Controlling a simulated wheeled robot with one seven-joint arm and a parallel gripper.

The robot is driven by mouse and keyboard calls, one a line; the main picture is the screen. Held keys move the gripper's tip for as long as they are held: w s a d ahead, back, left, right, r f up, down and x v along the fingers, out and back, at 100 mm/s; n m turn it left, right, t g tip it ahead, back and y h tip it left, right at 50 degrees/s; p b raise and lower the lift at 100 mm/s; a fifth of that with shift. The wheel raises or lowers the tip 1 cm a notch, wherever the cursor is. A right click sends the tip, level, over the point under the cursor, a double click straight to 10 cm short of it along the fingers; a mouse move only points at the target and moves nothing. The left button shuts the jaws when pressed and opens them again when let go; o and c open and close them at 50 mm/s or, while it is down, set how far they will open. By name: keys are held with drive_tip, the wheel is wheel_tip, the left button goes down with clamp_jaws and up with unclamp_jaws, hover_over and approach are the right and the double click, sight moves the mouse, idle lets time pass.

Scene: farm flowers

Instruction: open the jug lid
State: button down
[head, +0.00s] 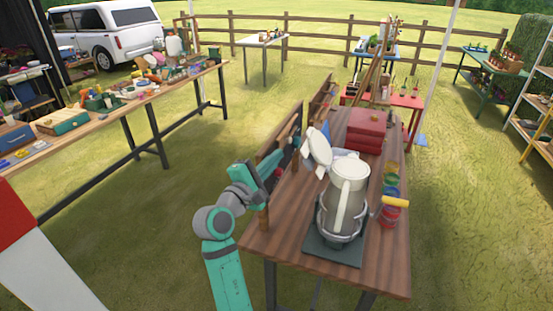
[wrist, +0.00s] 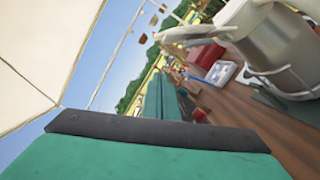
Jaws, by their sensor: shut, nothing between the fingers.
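The jug (head: 328,214) is tall and pale grey, upright on a dark square base, with a metal band around its lower part and a light strip down its near side. Its body also shows at the upper right of the wrist view (wrist: 280,45). A pale flat piece (head: 318,143), seemingly the lid or spout, sticks out at the jug's upper left; in the wrist view it reaches left from the jug's top (wrist: 195,34). I cannot tell how far the lid is open. My gripper (head: 295,143) is shut and empty, left of the jug and apart from it. Its fingertips are not clear.
The wooden table (head: 285,235) carries a red box (head: 368,130) behind the jug and coloured cups (head: 391,205) with a yellow handle to its right. A low wooden rack (head: 280,145) lines the left edge.

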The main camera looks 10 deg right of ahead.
sight(319, 147)
drive_tip(key=w+d+r, duration=0.2)
drive_tip(key=w+d, duration=0.1)
drive_tip(key=d, duration=0.5)
drive_tip(key=shift+d, duration=0.15)
drive_tip(key=shift+r, duration=0.1)
